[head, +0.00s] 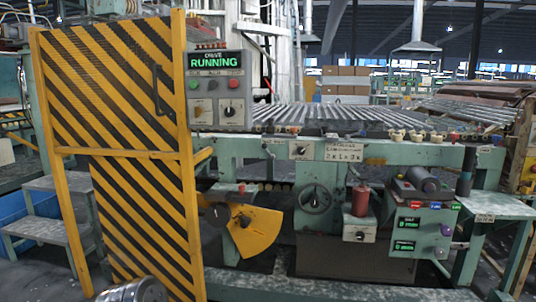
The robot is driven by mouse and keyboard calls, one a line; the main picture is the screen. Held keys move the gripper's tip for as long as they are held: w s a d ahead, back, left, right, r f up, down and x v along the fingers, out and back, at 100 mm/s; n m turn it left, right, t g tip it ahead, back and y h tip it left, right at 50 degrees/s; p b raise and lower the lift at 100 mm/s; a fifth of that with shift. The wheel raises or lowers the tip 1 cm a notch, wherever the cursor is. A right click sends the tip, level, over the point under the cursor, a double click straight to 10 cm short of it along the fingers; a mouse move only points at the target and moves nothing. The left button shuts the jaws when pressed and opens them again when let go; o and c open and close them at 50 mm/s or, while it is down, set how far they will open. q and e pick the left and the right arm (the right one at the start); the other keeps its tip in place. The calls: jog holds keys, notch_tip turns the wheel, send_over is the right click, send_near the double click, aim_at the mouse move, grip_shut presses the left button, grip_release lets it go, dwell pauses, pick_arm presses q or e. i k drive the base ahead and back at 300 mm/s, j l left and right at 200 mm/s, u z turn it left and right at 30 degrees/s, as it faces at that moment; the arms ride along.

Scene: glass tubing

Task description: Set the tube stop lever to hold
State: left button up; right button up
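No part is clearly labelled as the tube stop lever. A yellow quadrant plate (258,232) with dark marks sits low on the front of the green machine, beside a dark round part. A small red knob (241,188) shows above it. A grey handwheel (315,198) and a red cylinder (360,202) on a small switch box stand to its right. The lever's setting cannot be read from here. Neither of my grippers is in view.
A yellow-and-black striped gate (118,150) stands at the left. A control panel (216,90) reads "DRIVE RUNNING". A roller bed (330,115) runs along the machine top. A green control box (425,222) is at the right. Grey steps (48,232) stand far left.

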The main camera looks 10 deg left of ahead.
aim_at(272, 156)
jog(key=i+j+z, duration=0.4)
jog(key=j, duration=0.2)
jog(key=i+j+z, duration=0.45)
jog(key=j, duration=0.3)
jog(key=j+z, duration=0.2)
jog(key=j, duration=0.2)
